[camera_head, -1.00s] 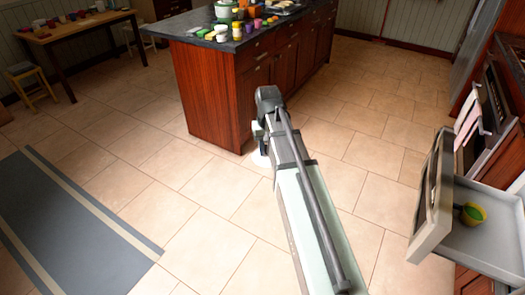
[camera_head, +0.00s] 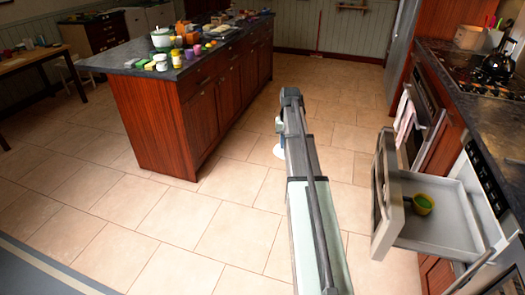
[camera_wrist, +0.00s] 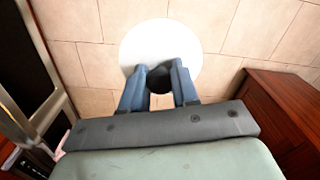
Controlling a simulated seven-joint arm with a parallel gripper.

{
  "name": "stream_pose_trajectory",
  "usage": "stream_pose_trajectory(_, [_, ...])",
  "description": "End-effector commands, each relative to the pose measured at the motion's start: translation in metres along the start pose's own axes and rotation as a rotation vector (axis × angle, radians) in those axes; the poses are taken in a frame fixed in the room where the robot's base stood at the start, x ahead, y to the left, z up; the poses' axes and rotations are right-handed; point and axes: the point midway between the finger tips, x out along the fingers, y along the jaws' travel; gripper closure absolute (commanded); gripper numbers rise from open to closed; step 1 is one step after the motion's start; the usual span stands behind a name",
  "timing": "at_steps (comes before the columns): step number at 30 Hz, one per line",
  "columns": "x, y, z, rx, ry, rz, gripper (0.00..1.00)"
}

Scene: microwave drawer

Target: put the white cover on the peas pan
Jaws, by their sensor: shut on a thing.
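My gripper (camera_wrist: 158,74) is shut on the dark knob of the round white cover (camera_wrist: 158,38), which it holds out in front over the floor. In the head view, a white edge of the cover (camera_head: 279,151) shows beside the end of my arm, mostly hidden by it. My gripper is to the left of the drawer, well apart from the pan. The pan's top looks uncovered.
The drawer's raised front panel (camera_head: 385,195) stands between my arm and the pan. A red-wood island (camera_head: 190,125) with several items on top is to the left. A dark counter with a stove and kettle (camera_head: 497,62) is at the right. The tiled floor between is clear.

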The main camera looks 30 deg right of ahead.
Motion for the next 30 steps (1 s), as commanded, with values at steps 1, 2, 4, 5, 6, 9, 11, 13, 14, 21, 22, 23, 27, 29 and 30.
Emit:
stream_pose_trajectory(1, [0.0, 0.021, -0.013, 0.03, 0.0, 0.0, 1.0])
stream_pose_trajectory(2, [0.0, 0.032, -0.018, 0.045, 0.0, 0.0, 1.0])
stream_pose_trajectory(4, [0.0, 0.058, -0.028, 0.08, 0.0, 0.0, 1.0])
stream_pose_trajectory(5, [0.0, 0.07, -0.033, 0.096, 0.0, 0.0, 1.0])
stream_pose_trajectory(6, [0.001, 0.085, -0.038, 0.115, 0.0, 0.0, 1.0])
stream_pose_trajectory(9, [0.001, 0.123, -0.05, 0.164, 0.0, 0.0, 1.0])
stream_pose_trajectory(11, [0.001, 0.147, -0.056, 0.193, 0.0, 0.0, 1.0])
stream_pose_trajectory(13, [0.001, 0.174, -0.062, 0.226, 0.0, 0.0, 1.0])
stream_pose_trajectory(14, [0.001, 0.186, -0.064, 0.24, 0.0, 0.0, 1.0])
stream_pose_trajectory(21, [0.002, 0.281, -0.077, 0.349, 0.0, 0.0, 1.0])
stream_pose_trajectory(22, [0.002, 0.293, -0.077, 0.363, 0.0, -0.001, 1.0])
stream_pose_trajectory(23, [0.002, 0.305, -0.078, 0.375, 0.0, -0.001, 1.0])
stream_pose_trajectory(27, [0.002, 0.361, -0.079, 0.436, 0.0, -0.001, 1.0])
stream_pose_trajectory(29, [0.002, 0.386, -0.078, 0.461, 0.0, -0.001, 1.0])
stream_pose_trajectory(30, [0.002, 0.401, -0.077, 0.477, 0.0, -0.001, 1.0])
